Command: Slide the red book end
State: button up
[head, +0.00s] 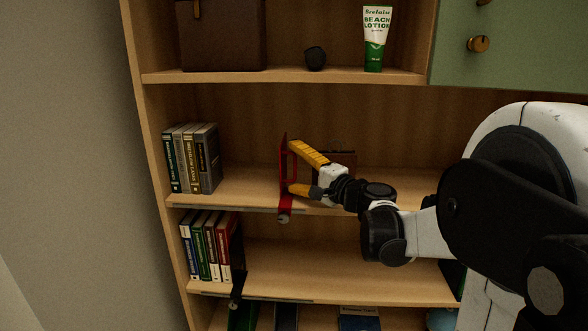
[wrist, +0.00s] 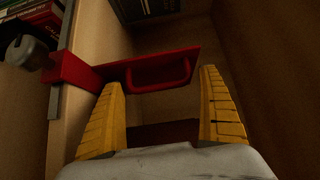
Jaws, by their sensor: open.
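The red book end (head: 284,170) stands upright on the middle shelf, with its foot hooked over the shelf's front edge. My gripper (head: 293,168) is just to its right, fingers pointing left at it. I cannot tell whether the fingertips touch the book end.
Several books (head: 192,158) stand at the left end of the same shelf, with free room between them and the book end. The lower shelf holds more books (head: 211,245) and a black book end (head: 238,288).

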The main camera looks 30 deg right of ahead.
jog(key=c, duration=1.2)
jog(key=w+a, duration=0.3)
jog(key=a, duration=0.2)
jog(key=w+a+p, duration=0.1)
jog(key=w+a, duration=0.3)
jog(key=a, duration=0.2)
jog(key=w+a, duration=0.4)
jog(key=a, duration=0.1)
jog(key=shift+w+a, duration=0.1)
jog(key=shift+a, duration=0.05)
jog(key=o, duration=1.2)
jog(key=s+d, duration=0.2)
jog(key=s, duration=1)
jog(key=shift+d, duration=0.2)
